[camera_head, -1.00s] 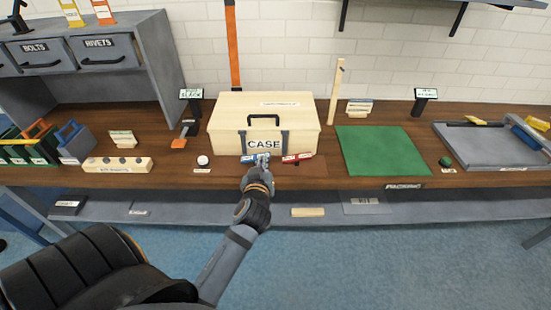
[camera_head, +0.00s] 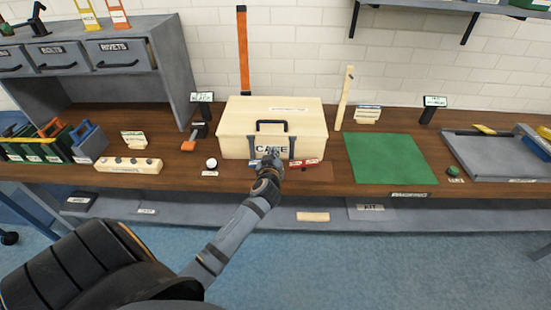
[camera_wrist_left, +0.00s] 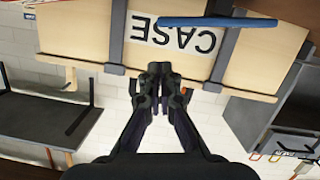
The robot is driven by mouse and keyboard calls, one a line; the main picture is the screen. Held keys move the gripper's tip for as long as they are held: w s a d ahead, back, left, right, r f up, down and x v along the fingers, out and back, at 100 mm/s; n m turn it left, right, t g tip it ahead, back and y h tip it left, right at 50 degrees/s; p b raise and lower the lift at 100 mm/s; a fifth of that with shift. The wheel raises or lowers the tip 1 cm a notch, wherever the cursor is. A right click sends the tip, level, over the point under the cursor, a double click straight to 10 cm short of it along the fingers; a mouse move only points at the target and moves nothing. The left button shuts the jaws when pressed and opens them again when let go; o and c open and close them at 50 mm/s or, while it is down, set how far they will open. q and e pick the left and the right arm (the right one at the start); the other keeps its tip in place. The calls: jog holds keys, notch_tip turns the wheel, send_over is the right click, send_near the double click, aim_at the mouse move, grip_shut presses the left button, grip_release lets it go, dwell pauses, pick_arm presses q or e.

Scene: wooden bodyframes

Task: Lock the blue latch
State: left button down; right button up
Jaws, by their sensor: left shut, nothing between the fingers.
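A light wooden case (camera_head: 240,128) with a black handle and a "CASE" label (camera_head: 265,147) stands on the bench. The blue latch (camera_head: 256,162) lies at its lower front on the left, partly hidden by my left gripper. In the upside-down left wrist view it is a long blue bar (camera_wrist_left: 218,21) crossing near the label. A red latch (camera_head: 304,162) lies to the right. My left gripper (camera_head: 272,157) is shut and empty in front of the label; its fingertips (camera_wrist_left: 160,72) show apart from the blue bar. My right gripper is not in view.
A white round button (camera_head: 211,163) sits left of the case. A wooden block with knobs (camera_head: 128,165) lies farther left. A green mat (camera_head: 389,158) and a grey tray (camera_head: 490,160) are to the right. The mat is bare.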

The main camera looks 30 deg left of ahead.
pick_arm(q)
jog(key=shift+d+f, duration=0.2)
jog(key=shift+f, duration=0.6)
jog(key=shift+d+f, duration=0.2)
jog(key=shift+f, duration=0.55)
